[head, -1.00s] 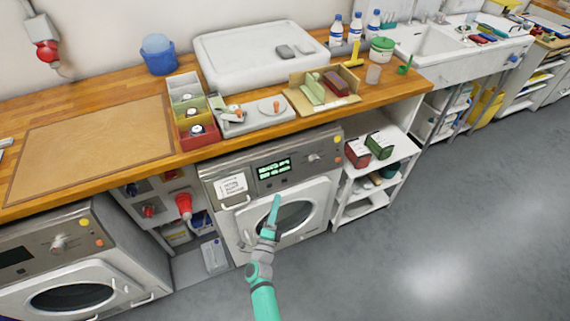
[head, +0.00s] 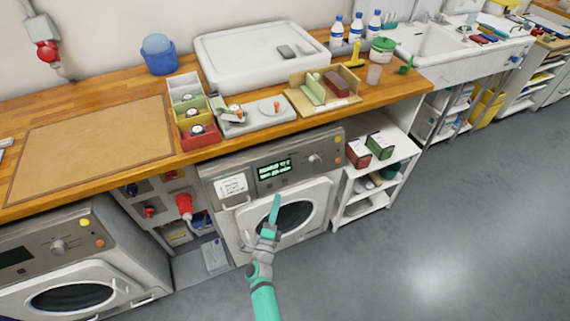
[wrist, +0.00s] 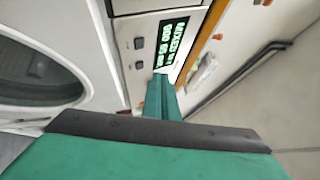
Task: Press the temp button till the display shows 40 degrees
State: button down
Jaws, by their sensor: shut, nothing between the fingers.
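The middle washing machine (head: 262,190) has a dark display (head: 274,168) with lit green text in two lines. In the wrist view the display (wrist: 171,43) appears turned sideways and its text is too blurred to read surely; I cannot make out a temperature. Two small dark buttons sit beside it in the wrist view, one (wrist: 138,43) near the display's far end and one (wrist: 139,65) nearer my fingers. Their labels are not legible. My gripper (head: 277,198) is shut and empty, its tips just below the panel; the tips (wrist: 161,78) hide part of the panel. I cannot tell whether they touch it.
A round door (head: 295,213) lies just below the panel. A knob (head: 314,159) and coloured buttons sit right of the display. The wooden worktop (head: 225,150) overhangs above. A white shelf (head: 375,187) stands at right. Open floor (head: 440,240) lies to the right.

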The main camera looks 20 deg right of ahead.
jog(key=shift+s, duration=0.1)
dwell(0.6)
jog(key=s, duration=0.1)
jog(key=s+r, duration=0.1)
jog(key=s, duration=0.1)
jog(key=shift+s, duration=0.25)
jog(key=shift+w, duration=0.15)
send_near(270, 186)
jog(key=w+d, duration=0.1)
jog(key=w+d+r, duration=0.1)
jog(key=d, duration=0.1)
jog(key=w+d+r, duration=0.1)
jog(key=shift+w+d+r, duration=0.15)
jog(key=shift+d+r, duration=0.1)
jog(key=shift+w, duration=0.1)
dwell(0.7)
jog(key=shift+a, duration=0.1)
